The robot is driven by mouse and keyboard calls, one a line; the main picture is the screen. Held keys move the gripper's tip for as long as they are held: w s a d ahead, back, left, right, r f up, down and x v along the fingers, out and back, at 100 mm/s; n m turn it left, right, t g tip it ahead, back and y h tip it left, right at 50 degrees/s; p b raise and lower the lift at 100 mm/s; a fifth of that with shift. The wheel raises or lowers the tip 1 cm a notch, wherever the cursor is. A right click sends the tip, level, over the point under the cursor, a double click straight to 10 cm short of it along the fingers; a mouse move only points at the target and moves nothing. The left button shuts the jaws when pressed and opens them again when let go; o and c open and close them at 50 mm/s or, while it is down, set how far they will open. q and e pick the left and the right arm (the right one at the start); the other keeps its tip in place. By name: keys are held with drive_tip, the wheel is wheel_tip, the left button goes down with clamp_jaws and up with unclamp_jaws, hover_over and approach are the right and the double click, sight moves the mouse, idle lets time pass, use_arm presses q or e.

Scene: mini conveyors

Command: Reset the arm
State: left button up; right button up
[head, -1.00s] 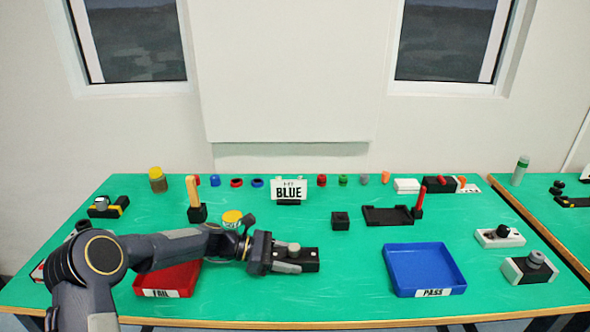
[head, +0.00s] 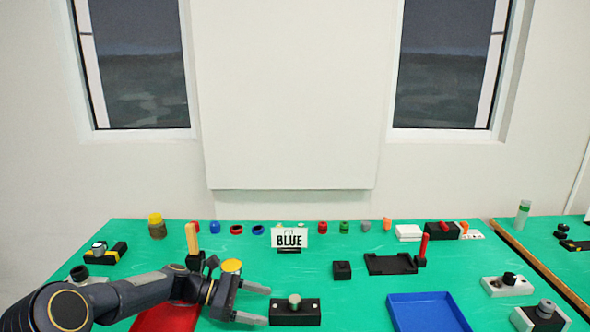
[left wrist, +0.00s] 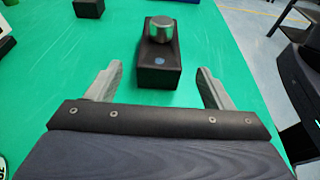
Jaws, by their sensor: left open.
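My left gripper (head: 257,304) comes in from the left in the head view, low over the front of the green table. Its two fingers are spread with nothing between them. The black block with a round grey knob (head: 294,310) stands just right of the fingertips, apart from them. In the left wrist view the same block (left wrist: 158,75) lies ahead of and between the open fingers (left wrist: 158,88). My right gripper is not in view.
The red tray (head: 165,318) is partly under my left arm. The blue tray (head: 426,312) stands at the right front. Table between the block and blue tray is clear.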

use_arm(q)
drive_tip(key=v, duration=0.3)
drive_tip(key=shift+a+r, duration=0.1)
drive_tip(key=shift+a, duration=0.1)
drive_tip(key=s+a+r+m+t+y+p, duration=0.1)
drive_tip(key=s+a+r+m+y, duration=0.2)
drive_tip(key=s, duration=0.5)
drive_tip(key=s+a+r+m+t+y+p, duration=0.1)
drive_tip(key=s+r+m+y, duration=0.3)
drive_tip(key=s, duration=0.5)
drive_tip(key=s+a+r+m+t+y, duration=0.1)
drive_tip(key=s+a+r+m, duration=0.1)
drive_tip(key=s+r+m, duration=0.45)
drive_tip(key=s+a+f+m+t+y, duration=0.1)
drive_tip(key=s+f, duration=0.1)
drive_tip(key=s, duration=0.3)
drive_tip(key=s+a+f+m+t+y+p, duration=0.1)
drive_tip(key=s+f+m, duration=0.1)
drive_tip(key=s, duration=0.3)
drive_tip(key=shift+s+f+t+y, duration=0.35)
drive_tip(key=shift+f+t+y, duration=0.05)
drive_tip(key=shift+f, duration=0.3)
drive_tip(key=shift+a, duration=0.1)
